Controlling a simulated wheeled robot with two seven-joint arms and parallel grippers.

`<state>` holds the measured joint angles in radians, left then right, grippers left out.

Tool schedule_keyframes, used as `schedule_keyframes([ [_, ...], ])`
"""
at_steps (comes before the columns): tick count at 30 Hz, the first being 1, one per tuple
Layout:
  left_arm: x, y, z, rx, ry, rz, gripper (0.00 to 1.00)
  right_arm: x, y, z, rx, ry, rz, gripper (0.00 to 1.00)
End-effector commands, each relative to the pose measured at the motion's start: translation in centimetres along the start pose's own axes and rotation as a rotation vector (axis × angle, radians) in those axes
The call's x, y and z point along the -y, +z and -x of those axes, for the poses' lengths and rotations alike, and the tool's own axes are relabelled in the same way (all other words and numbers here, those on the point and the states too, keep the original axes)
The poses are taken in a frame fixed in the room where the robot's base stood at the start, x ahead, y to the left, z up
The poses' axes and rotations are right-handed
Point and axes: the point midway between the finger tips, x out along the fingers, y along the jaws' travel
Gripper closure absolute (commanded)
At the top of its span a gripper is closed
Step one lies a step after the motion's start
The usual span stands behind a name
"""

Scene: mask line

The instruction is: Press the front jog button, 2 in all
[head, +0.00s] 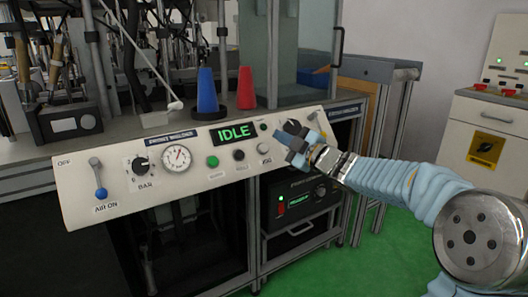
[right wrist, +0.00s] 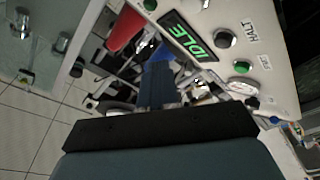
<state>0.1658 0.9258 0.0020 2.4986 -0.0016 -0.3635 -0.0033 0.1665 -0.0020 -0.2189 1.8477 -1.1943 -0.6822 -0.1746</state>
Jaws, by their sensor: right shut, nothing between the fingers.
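In the head view a tilted white control panel (head: 130,172) carries a row of push buttons under a green IDLE display (head: 234,133). The pale button (head: 263,148) at the right of the row appears to be the jog button; its small label is hard to read. A dark button (head: 238,155) and a green button (head: 212,161) lie to its left. My right gripper (head: 279,136) is shut and empty, just right of the pale button, in front of the panel's right part. Its fingers (right wrist: 157,75) also show in the right wrist view. My left gripper is out of view.
A blue cone (head: 207,92) and a red cone (head: 246,90) stand behind the panel. The panel also has a gauge (head: 176,158), a black knob (head: 140,165) and a blue-tipped lever (head: 100,190). A white cabinet (head: 484,130) stands at the right; green floor lies between.

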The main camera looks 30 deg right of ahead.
Motion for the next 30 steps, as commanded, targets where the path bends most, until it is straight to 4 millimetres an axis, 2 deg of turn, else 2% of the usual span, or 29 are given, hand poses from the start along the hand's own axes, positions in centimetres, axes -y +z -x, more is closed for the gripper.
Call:
schedule_keyframes([
  [1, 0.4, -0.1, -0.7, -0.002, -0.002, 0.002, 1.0, 0.9, 0.7, -0.5, 0.0, -0.002, -0.001, 1.0],
  [13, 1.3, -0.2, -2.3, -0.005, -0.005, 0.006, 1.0, 3.1, 3.0, -3.9, 0.0, -0.001, -0.001, 1.0],
  [30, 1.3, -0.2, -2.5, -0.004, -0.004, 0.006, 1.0, 3.3, 3.2, -4.5, -0.001, 0.0, -0.001, 1.0],
])
